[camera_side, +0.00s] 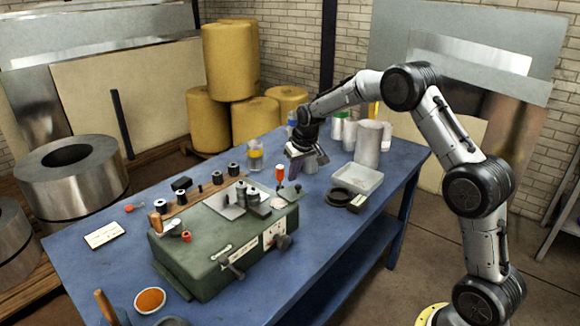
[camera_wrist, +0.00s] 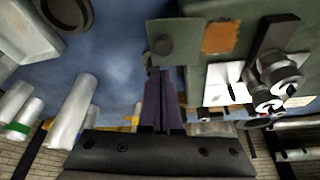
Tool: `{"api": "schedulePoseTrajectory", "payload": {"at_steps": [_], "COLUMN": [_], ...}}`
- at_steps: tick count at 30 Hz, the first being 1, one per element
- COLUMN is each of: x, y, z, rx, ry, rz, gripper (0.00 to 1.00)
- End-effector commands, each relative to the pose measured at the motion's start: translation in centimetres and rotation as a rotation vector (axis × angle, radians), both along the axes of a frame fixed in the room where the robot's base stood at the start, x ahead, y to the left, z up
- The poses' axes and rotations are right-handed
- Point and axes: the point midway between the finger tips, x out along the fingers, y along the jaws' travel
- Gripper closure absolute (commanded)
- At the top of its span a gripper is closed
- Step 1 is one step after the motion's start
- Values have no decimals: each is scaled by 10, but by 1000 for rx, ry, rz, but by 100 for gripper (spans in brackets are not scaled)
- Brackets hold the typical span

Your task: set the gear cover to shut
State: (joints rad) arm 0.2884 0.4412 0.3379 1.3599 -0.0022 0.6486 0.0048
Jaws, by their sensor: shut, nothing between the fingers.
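The green machine (camera_side: 222,248) stands on the blue bench. A flat green plate with a dark round knob (camera_side: 291,190), which looks like the gear cover, sticks out past the machine's far right end. In the wrist view the plate (camera_wrist: 188,54) lies just beyond my fingertips, beside an orange-brown patch (camera_wrist: 221,36) on the machine top. It looks swung off that patch. My gripper (camera_side: 293,180) is shut and empty, pointing down close by the plate. It also shows in the wrist view (camera_wrist: 161,72). I cannot tell whether the fingers touch the plate.
A red-handled tool (camera_side: 280,174) stands up close to my gripper. A pale tray (camera_side: 356,178) and a dark ring (camera_side: 339,197) lie to the right. Metal cylinders (camera_side: 368,143) and a jar (camera_side: 255,155) stand behind. The bench's front right is clear.

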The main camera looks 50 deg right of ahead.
Motion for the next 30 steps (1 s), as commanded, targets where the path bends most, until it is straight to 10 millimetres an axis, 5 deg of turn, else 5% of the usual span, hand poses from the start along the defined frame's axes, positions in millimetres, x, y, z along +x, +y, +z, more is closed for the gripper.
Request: {"api": "schedulePoseTrajectory", "payload": {"at_steps": [30], "x": [-13], "y": [6], "z": [-2], "rx": [0], "ry": [0], "rz": [-72], "gripper": [100]}}
